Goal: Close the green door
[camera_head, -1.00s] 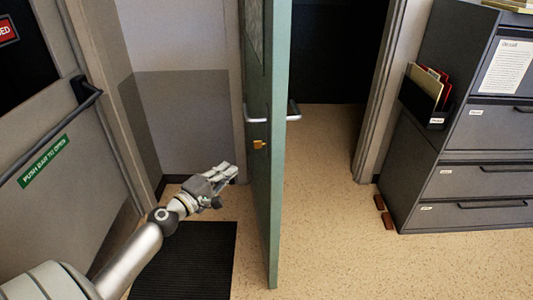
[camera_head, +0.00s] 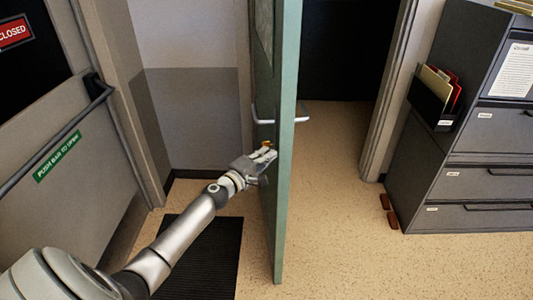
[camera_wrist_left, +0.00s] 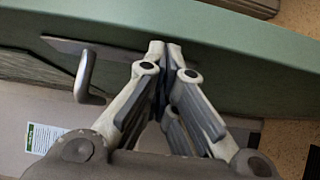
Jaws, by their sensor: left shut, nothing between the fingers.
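The green door (camera_head: 284,190) stands ajar, seen nearly edge-on in the middle of the head view. Its face fills the upper part of the left wrist view (camera_wrist_left: 245,60). A metal lever handle shows on the door's left face in the wrist view (camera_wrist_left: 84,78), and a handle (camera_head: 302,119) sticks out on the right side. My left gripper (camera_head: 268,153) is shut and empty, with its fingertips at the door's left face just below the handle. The fingertips look to be against the door or very close; I cannot tell which. My right gripper is not in view.
A grey door with a push bar (camera_head: 60,135) stands at the left. A black mat (camera_head: 205,255) lies on the floor beneath my left arm. A dark filing cabinet (camera_head: 470,150) and small brown blocks (camera_head: 388,210) are at the right. The doorway (camera_head: 340,60) behind is dark, with clear floor before it.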

